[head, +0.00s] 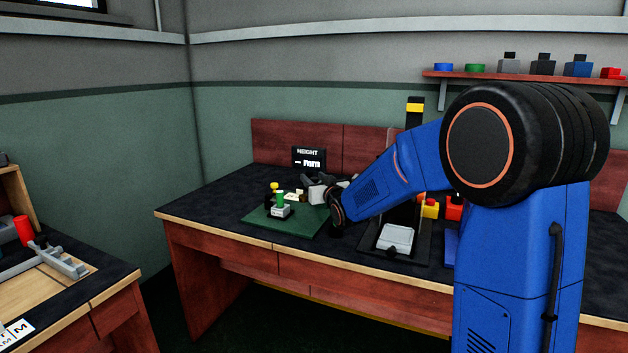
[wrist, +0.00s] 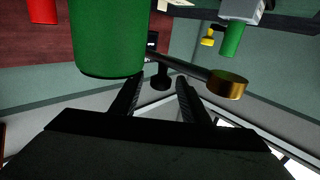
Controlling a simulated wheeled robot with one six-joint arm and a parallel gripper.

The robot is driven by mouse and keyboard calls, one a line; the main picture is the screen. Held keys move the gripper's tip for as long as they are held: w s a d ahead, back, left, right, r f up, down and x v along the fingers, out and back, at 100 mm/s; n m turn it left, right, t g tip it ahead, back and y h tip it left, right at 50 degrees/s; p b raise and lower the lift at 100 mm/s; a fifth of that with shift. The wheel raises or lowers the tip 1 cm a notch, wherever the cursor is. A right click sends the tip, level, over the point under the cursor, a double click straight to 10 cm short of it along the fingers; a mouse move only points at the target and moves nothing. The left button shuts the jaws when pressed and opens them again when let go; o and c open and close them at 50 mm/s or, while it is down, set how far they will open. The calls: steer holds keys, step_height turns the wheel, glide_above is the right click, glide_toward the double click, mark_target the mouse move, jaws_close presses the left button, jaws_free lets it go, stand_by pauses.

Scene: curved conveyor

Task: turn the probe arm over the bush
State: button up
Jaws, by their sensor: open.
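In the wrist view a dark rod, which looks like the probe arm (wrist: 185,66), runs across just beyond my gripper (wrist: 157,92) and ends in a brass disc (wrist: 228,86). A black knob (wrist: 160,76) shows between the open fingertips; I cannot tell whether they touch it. A large green cylinder (wrist: 108,40) is close at upper left and hides one end of the rod. I cannot tell which part is the bush. In the head view my gripper (head: 317,189) is over the green board (head: 262,222), beside a small green-topped fixture (head: 281,207), its fingers unclear.
A HEIGHT display (head: 309,158) stands at the back of the desk (head: 200,210). A dark stand with a pale plate (head: 396,238) and a red and yellow block are right of the board, partly behind my arm. A shelf (head: 520,76) holds several parts. The desk's left end is clear.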

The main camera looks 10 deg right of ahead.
steer(key=shift+w, duration=0.1)
jaws_close()
steer(key=shift+a+h, duration=0.25)
steer(key=shift+h, duration=0.05)
steer(key=shift+w+a+m+h, duration=0.2)
steer(key=shift+m+h, duration=0.3)
steer(key=shift+w+a+m+g+h, duration=0.45)
steer(key=shift+w+m+h, duration=0.55)
steer(key=shift+h, duration=0.75)
steer(key=shift+w+a+m+g+h, duration=0.35)
steer(key=shift+w+a+m+h, duration=0.15)
steer(key=shift+m+h, duration=1.05)
steer(key=shift+w+a+m+g+h, duration=0.4)
steer(key=shift+w+m+h, duration=0.5)
steer(key=shift+h, duration=1)
steer(key=shift+r, duration=0.1)
